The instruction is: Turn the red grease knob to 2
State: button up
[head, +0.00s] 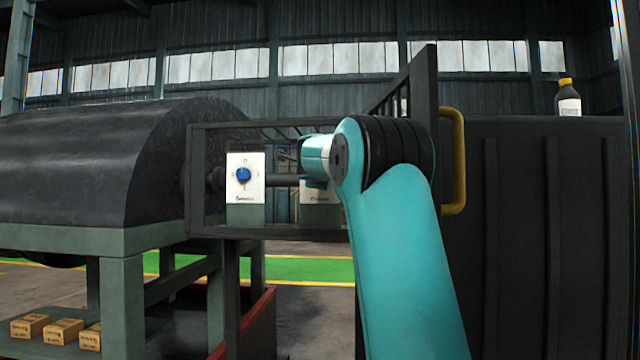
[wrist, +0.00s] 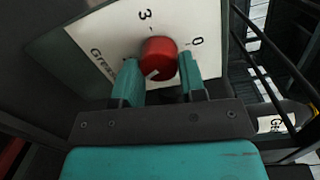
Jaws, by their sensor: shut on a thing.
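The red grease knob (wrist: 158,53) sits on a white dial plate (wrist: 100,35) lettered "Grease". The figures 3 and 0 show on the plate; the rest of the scale is hidden or unclear. A white pointer mark on the knob faces the lower left of the wrist view, between the fingers and away from the 3. My gripper (wrist: 159,72) is shut on the knob, one teal finger on each side. In the head view my gripper (head: 316,157) covers the red knob, and only the lower part of its plate (head: 320,194) shows.
A blue knob (head: 243,175) on its own white plate (head: 245,196) stands left of my gripper. A dark frame (head: 205,232) surrounds both plates, beside the large drum (head: 90,160). A yellow handle (head: 455,160) and a bottle (head: 568,103) are to the right.

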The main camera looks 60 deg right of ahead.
jog(key=m+b, duration=0.2)
jog(key=m, duration=0.2)
jog(key=shift+b, duration=0.4)
jog(key=shift+m, duration=0.4)
jog(key=o, duration=0.9)
jog(key=shift+o, duration=0.2)
jog(key=v, duration=1.7)
jog(key=shift+f, duration=0.3)
jog(key=shift+a, duration=0.2)
